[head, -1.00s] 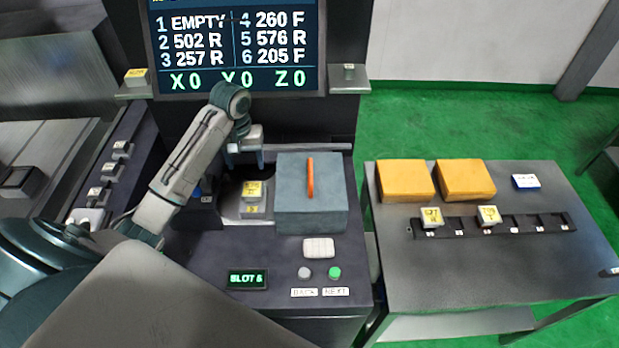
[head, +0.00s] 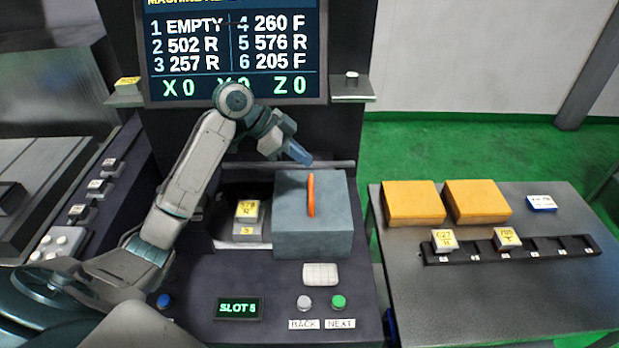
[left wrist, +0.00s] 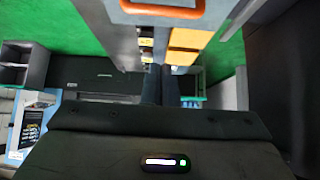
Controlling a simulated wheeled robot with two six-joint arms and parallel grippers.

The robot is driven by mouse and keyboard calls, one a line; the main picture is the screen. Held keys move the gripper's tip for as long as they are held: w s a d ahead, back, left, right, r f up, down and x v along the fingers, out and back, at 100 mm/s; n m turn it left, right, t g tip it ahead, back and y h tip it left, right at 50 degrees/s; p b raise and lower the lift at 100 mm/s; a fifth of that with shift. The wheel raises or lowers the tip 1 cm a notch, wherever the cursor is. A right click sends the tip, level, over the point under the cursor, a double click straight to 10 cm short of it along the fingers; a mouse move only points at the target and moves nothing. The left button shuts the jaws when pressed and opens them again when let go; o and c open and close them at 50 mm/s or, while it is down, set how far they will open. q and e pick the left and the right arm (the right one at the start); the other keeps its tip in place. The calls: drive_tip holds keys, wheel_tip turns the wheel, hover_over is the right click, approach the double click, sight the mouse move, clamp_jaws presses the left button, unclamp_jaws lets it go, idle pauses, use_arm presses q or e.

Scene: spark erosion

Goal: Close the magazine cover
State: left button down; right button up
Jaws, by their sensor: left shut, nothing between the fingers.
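The magazine cover (head: 325,220) is a grey-blue box with an upright orange handle (head: 311,194). It sits at the right of the magazine opening (head: 228,243), leaving that opening uncovered. A yellow-labelled holder (head: 246,210) shows in the opening, left of the cover. My left gripper (head: 305,158) is shut and empty, near the cover's back edge and just behind the handle in the picture. In the left wrist view its fingers (left wrist: 160,86) are together, and the orange handle (left wrist: 165,8) shows at the top edge. I cannot tell whether the fingers touch the cover. My right gripper is not in view.
A slot display (head: 238,308), a grey button (head: 304,303) and a green button (head: 338,302) lie in front of the cover. A screen (head: 236,55) stands behind. A side table (head: 480,290) at right bears two orange blocks and a black rack (head: 510,250).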

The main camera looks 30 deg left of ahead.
sight(313, 187)
use_arm(q)
drive_tip(key=p+x, duration=0.3)
drive_tip(key=x, duration=0.6)
drive_tip(key=shift+d+p, duration=0.2)
drive_tip(key=shift+p, duration=0.15)
drive_tip(key=shift+s+a+f+p, duration=0.1)
drive_tip(key=shift+a+f+p, duration=0.1)
drive_tip(key=shift+a+p, duration=0.15)
drive_tip(key=shift+s+a+f+p, duration=0.15)
drive_tip(key=shift+s+a+p, duration=0.25)
drive_tip(key=shift+a, duration=0.2)
drive_tip(key=shift+s+a+f+p, duration=0.15)
drive_tip(key=shift+s+a+p, duration=0.2)
drive_tip(key=shift+a, duration=0.2)
drive_tip(key=shift+s+a+f, duration=0.1)
drive_tip(key=shift+a+f, duration=0.05)
drive_tip(key=shift+a, duration=0.15)
drive_tip(key=shift+d, duration=0.1)
